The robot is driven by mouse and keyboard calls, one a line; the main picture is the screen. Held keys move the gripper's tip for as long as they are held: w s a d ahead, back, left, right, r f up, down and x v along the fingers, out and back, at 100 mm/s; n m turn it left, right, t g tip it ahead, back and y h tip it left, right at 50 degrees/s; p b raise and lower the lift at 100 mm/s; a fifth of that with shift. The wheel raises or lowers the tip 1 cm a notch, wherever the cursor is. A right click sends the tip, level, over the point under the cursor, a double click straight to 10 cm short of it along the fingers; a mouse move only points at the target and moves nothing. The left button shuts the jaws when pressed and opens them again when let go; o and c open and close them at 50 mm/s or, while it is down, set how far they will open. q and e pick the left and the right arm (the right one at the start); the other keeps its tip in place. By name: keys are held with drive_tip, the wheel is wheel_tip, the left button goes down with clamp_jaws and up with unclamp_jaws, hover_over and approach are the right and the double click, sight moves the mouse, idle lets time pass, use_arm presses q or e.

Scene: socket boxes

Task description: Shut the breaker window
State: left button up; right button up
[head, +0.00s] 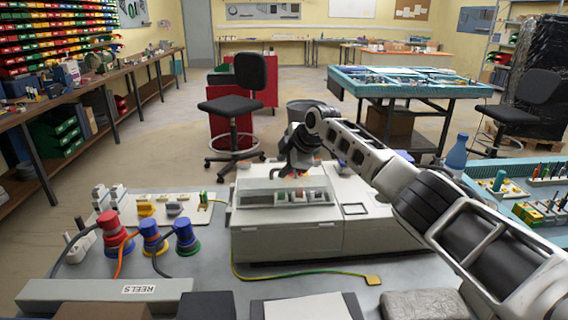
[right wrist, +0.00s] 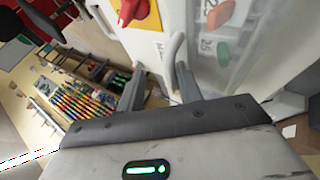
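The breaker window (head: 258,199) is a clear pane in a pale frame on top of the white socket box (head: 280,241); coloured breakers show at it. I cannot tell its exact angle. My right gripper (head: 297,160) is above the back of the box, pointing down behind the window. In the right wrist view, its two fingers (right wrist: 160,88) are apart, with a curved grey handle (right wrist: 174,53) near the right fingertip. The clear pane (right wrist: 222,55) shows there at the right, with orange and green labelled parts behind it. My left gripper is not in view.
A red knob on a yellow plate (right wrist: 134,14) is close to the fingers. Red and blue plugs (head: 114,231) with cables stand left of the box. A green-yellow lead (head: 300,276) lies in front. A blue bottle (head: 457,152) stands at the right.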

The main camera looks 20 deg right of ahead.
drive_tip(key=shift+r, duration=0.15)
drive_tip(key=b+v, duration=0.1)
drive_tip(key=v, duration=1.4)
drive_tip(key=shift+s+r+b, duration=0.2)
drive_tip(key=shift+r+b, duration=0.1)
drive_tip(key=shift+b, duration=0.1)
drive_tip(key=shift+d, duration=0.1)
